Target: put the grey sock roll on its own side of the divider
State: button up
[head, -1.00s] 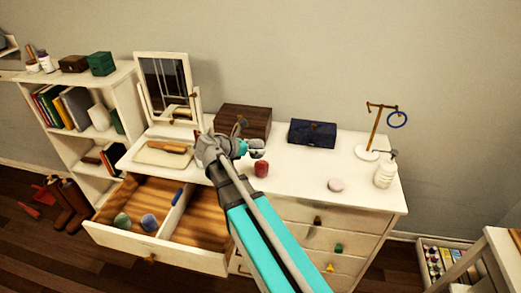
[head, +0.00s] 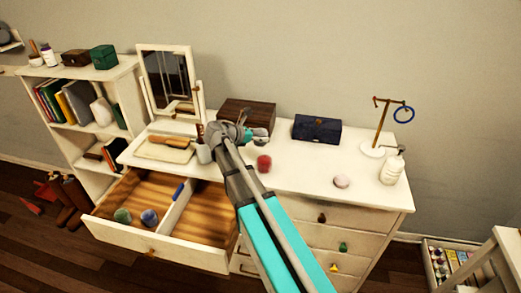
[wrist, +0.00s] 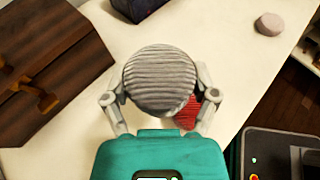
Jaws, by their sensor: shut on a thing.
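My gripper (wrist: 160,100) is shut on the grey sock roll (wrist: 158,80), a ribbed round bundle between the two fingers in the wrist view. In the head view my gripper (head: 256,134) is over the dresser top, in front of the dark wooden box; the roll is hard to make out there. The open drawer (head: 150,240) is at the lower left of my gripper. A pale divider (head: 177,207) splits it. A green roll (head: 123,215) and a blue roll (head: 149,217) lie in the left compartment. The right compartment (head: 207,215) looks empty.
A red roll (head: 263,163) stands on the dresser top (head: 305,180) close to my gripper. A blue piece (head: 178,191) is by the divider.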

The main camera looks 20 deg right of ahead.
jog(key=w+f+b, duration=0.1)
jog(key=w+d+f+b, duration=0.1)
jog(key=w+f+b, duration=0.1)
jog(key=w+d+f+b, duration=0.1)
jog(key=f, duration=0.1)
jog(key=shift+w+f+b, duration=0.25)
jog(key=shift+w+b, duration=0.1)
jog(key=shift+b, duration=0.05)
jog(key=shift+w+f+b, duration=0.3)
jog(key=shift+f+b, duration=0.1)
jog(key=shift+b, duration=0.05)
jog(key=shift+w+d+f+b, duration=0.1)
jog(key=shift+w+f+b, duration=0.05)
jog(key=shift+f+b, duration=1.4)
jog(key=shift+f, duration=0.05)
jog(key=shift+f, duration=0.15)
jog(key=o, duration=1)
